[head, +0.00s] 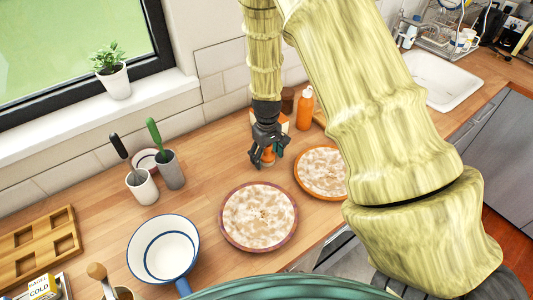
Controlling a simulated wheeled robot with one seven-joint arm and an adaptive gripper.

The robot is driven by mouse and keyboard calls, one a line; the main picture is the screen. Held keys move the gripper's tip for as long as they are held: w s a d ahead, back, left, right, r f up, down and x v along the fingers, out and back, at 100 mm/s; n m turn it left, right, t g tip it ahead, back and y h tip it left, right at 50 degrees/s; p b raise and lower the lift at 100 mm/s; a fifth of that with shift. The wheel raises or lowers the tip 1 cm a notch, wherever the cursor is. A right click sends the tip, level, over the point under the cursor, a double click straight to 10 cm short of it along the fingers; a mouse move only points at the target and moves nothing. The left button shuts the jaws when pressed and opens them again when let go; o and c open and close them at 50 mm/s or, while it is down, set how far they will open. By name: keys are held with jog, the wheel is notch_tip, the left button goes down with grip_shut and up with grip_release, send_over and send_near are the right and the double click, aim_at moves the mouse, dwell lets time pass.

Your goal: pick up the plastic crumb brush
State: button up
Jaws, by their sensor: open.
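My gripper (266,156) points down at the counter near the back wall, its dark fingers open. A small orange and teal object (269,154) shows between and behind the fingers, mostly hidden by them. It may be the plastic crumb brush, but it is too small and covered to be sure. I cannot tell whether the fingers touch it. Farther left, a green-handled utensil (153,133) stands in a grey cup (171,171) and a black-handled one (119,146) in a white cup (142,187); their lower ends are hidden.
Two round, mottled plates, one in front (258,216) and one to the right (319,173), lie near the gripper. An orange bottle (305,108) stands behind it. A blue-rimmed white pan (163,248) is at front left. My arm covers the counter before the sink (438,82).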

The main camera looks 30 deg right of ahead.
aim_at(267, 148)
jog(key=shift+s+r, duration=0.25)
jog(key=shift+s, duration=0.1)
jog(key=shift+w+f, duration=0.15)
jog(key=shift+w, duration=0.1)
jog(key=c, duration=0.9)
jog(key=shift+c, duration=1.3)
jog(key=shift+s, duration=0.15)
jog(key=shift+r, duration=0.2)
jog(key=shift+r+b, duration=1.15)
jog(key=shift+r, duration=0.45)
jog(key=s+a+b, duration=0.1)
jog(key=s+a, duration=0.2)
jog(key=s, duration=0.1)
jog(key=s+a+r+b, duration=0.1)
jog(key=s+a+b, duration=0.1)
jog(key=s+a, duration=0.2)
jog(key=s+a+b, duration=0.1)
jog(key=s+a, duration=0.2)
jog(key=shift+s+a+r+b, duration=0.25)
jog(key=shift+s+a+b, duration=0.15)
jog(key=shift+c, duration=0.2)
